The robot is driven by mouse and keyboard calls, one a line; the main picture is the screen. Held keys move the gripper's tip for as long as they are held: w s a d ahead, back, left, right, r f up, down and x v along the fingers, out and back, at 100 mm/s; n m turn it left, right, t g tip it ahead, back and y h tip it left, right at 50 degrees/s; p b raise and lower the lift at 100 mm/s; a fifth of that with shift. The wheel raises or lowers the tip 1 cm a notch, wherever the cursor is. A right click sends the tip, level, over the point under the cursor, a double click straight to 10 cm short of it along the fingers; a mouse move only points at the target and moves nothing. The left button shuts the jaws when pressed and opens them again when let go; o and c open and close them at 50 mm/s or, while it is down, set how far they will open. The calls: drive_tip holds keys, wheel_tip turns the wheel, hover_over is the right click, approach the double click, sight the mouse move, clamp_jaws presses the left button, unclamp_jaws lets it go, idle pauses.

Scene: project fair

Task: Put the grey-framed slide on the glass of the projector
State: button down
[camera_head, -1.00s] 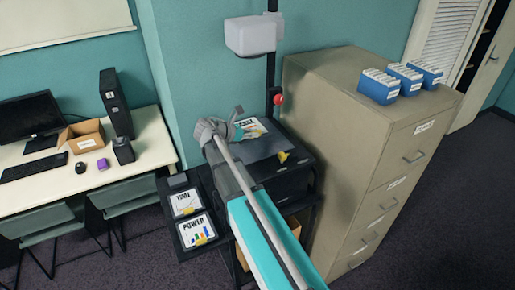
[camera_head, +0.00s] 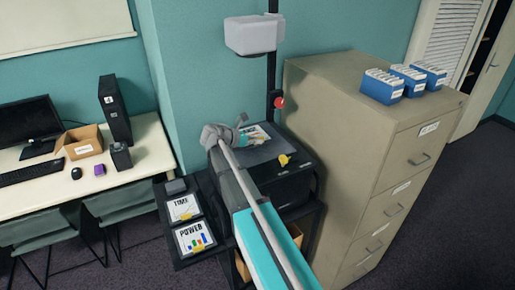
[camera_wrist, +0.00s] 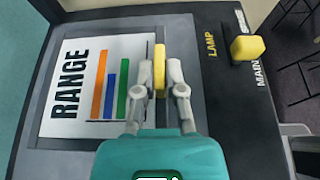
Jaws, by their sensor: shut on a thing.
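My gripper (camera_wrist: 160,92) is shut on the yellow tab (camera_wrist: 160,66) of a slide. The slide (camera_wrist: 92,88) is a white sheet marked RANGE with orange, blue and green bars. A grey strip borders it on the tab side. It lies over the grey top and glass area of the projector (camera_wrist: 215,120); I cannot tell if it rests flat or hovers slightly. In the head view my arm partly hides the slide (camera_head: 257,131) on the black projector (camera_head: 285,185), beneath its white head (camera_head: 254,35).
A yellow lamp switch (camera_wrist: 247,47) is on the projector's edge. The TIME slide (camera_head: 183,208) and POWER slide (camera_head: 195,238) lie on the side shelf. A beige cabinet (camera_head: 370,140) with blue boxes stands close right. A desk (camera_head: 150,150) is at left.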

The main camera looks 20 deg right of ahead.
sight(254, 146)
drive_tip(key=shift+w+d+f+b, duration=0.25)
drive_tip(key=shift+w+f+b, duration=0.05)
drive_tip(key=shift+f+b, duration=1.7)
drive_tip(key=shift+f, duration=0.1)
drive_tip(key=c, duration=0.7)
unclamp_jaws()
drive_tip(key=shift+a+r+p, duration=0.3)
drive_tip(key=shift+a+r, duration=0.15)
drive_tip(key=shift+a, duration=0.05)
drive_tip(key=p+v, duration=0.4)
drive_tip(key=v, duration=0.7)
drive_tip(key=shift+s, duration=0.1)
drive_tip(key=shift+f, duration=0.1)
